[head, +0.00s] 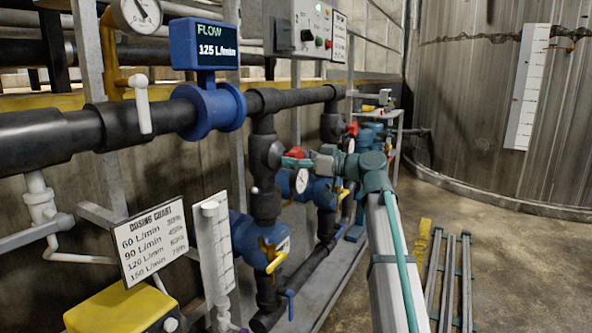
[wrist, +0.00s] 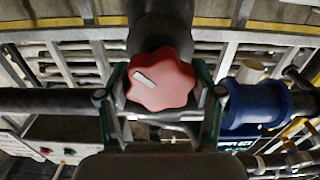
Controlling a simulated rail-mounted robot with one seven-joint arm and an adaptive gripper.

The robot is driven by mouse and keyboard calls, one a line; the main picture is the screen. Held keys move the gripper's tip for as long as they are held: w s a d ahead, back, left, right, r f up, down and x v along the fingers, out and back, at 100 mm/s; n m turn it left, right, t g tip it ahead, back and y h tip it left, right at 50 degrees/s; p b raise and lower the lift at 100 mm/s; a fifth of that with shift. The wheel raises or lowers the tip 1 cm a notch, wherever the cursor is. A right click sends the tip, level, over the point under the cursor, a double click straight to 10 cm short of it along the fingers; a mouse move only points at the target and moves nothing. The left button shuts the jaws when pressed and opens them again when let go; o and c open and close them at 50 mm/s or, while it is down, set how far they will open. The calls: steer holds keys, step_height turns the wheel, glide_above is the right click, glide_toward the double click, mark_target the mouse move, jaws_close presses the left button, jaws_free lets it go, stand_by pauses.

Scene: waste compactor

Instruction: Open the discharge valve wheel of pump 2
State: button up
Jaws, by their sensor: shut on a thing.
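The red valve wheel (head: 296,152) sits on the nearer black riser pipe (head: 264,205), above the front blue pump (head: 252,238). The number on that pump's label is too small to read. In the wrist view the lobed red wheel (wrist: 170,88) carries a white pointer mark, tilted down to the right. My gripper (head: 298,162) is at this wheel, and the wrist view shows its two fingers on either side of the wheel (wrist: 160,103), shut on it. A second red wheel (head: 352,129) shows on the farther riser, apart from my gripper.
The blue flow meter (head: 208,45) reads 125 L/min. A dosing chart (head: 152,242) and a yellow-topped box (head: 122,310) stand at the lower left. A control box (head: 300,28) hangs behind the pipes. A large tank (head: 480,110) stands at the right; floor before it is mostly clear.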

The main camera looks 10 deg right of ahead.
steer(key=n+b, duration=0.4)
steer(key=shift+f+n, duration=0.2)
steer(key=shift+n, duration=0.1)
steer(key=shift+r+n+b, duration=0.15)
steer(key=shift+n+b, duration=1.25)
steer(key=shift+n, duration=0.5)
steer(key=o, duration=1.1)
steer(key=shift+o, duration=0.2)
steer(key=v, duration=1.2)
